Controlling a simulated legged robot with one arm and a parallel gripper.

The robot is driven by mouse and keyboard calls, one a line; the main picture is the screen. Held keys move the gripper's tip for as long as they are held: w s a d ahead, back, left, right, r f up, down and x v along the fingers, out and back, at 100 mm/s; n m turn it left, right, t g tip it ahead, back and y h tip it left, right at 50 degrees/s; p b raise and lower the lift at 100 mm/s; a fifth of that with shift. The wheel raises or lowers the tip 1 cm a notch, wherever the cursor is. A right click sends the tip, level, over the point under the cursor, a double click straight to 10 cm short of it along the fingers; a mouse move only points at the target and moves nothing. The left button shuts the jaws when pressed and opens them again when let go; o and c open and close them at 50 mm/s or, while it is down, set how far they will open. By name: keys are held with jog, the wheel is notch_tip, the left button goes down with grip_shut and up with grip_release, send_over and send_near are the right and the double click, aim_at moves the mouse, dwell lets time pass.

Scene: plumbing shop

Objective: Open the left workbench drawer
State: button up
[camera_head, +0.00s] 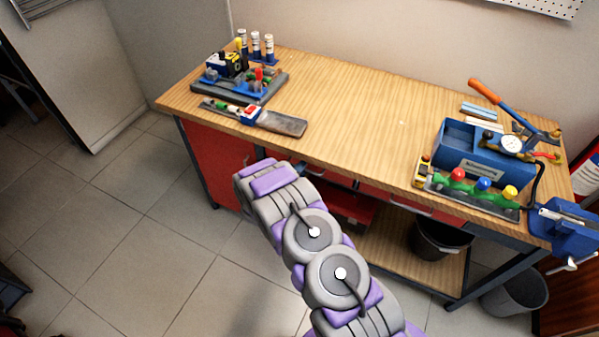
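The wooden-topped workbench (350,115) stands ahead of me, with red fronts below its top. The left drawer (290,160) is in the red strip under the front edge, mostly hidden behind my arm. I cannot make out its handle or how far it is open. The right drawer (375,190) has a pale bar handle (411,207) and looks closed. My grey and purple arm reaches up from the bottom toward the bench front. My gripper is hidden at its far end, so I cannot see its fingers or any contact.
A red cabinet door (215,160) is at the bench's left. A blue toolbox (480,150), valves and a blue vise (563,230) occupy the right end. A bucket (513,292) stands on the floor.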

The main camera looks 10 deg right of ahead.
jog(key=shift+d, duration=0.25)
jog(key=shift+a, duration=0.4)
jog(key=c, duration=0.6)
jog(key=shift+d, duration=0.15)
grip_shut()
jog(key=shift+s+d+f, duration=0.1)
jog(key=shift+d, duration=0.05)
